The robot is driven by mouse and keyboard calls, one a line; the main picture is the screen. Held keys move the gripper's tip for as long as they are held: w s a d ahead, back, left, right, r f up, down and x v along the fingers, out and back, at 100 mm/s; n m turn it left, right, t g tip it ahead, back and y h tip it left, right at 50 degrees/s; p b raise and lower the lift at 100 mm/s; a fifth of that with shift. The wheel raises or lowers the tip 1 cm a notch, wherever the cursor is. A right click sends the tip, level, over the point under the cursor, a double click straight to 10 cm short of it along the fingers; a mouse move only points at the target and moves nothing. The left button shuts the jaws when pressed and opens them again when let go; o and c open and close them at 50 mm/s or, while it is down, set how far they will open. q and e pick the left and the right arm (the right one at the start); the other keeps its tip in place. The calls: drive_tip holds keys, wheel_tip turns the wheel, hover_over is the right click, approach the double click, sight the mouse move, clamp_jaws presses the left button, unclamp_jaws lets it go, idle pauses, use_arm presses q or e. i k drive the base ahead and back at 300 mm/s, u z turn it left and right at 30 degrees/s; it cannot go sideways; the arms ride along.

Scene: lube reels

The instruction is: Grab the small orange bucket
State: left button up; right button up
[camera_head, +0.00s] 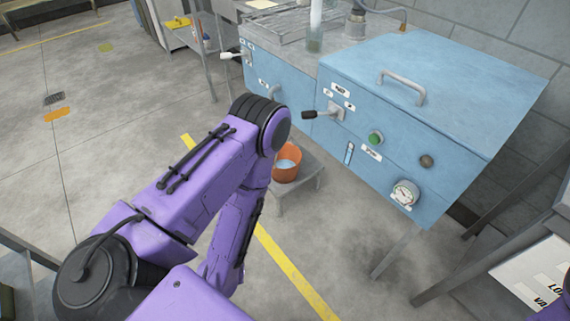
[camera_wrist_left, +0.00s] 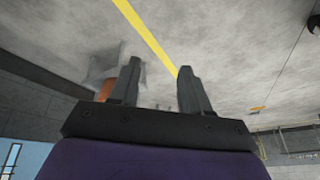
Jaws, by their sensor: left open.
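The small orange bucket (camera_head: 287,173) stands upright on a low grey stool (camera_head: 300,190) below the blue machine, with pale liquid or a light inside surface showing. My purple left arm passes in front of its left side. My left gripper (camera_wrist_left: 158,88) is open and empty in the left wrist view; the head view hides its fingers. In that wrist view a small orange patch, likely the bucket (camera_wrist_left: 106,88), shows beside the left finger, mostly hidden by it. The bucket is outside the jaws. My right gripper is not in view.
The blue machine (camera_head: 440,85) with levers, a green button and a gauge (camera_head: 404,193) overhangs the stool on the right. A yellow floor line (camera_head: 290,268) runs past the stool. The concrete floor at left is largely clear.

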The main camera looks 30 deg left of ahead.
sight(287, 162)
drive_tip(key=u, duration=2.3)
drive_tip(key=i, duration=1.55)
drive_tip(key=z, duration=2.65)
drive_tip(key=i, duration=0.5)
drive_tip(key=z, duration=0.1)
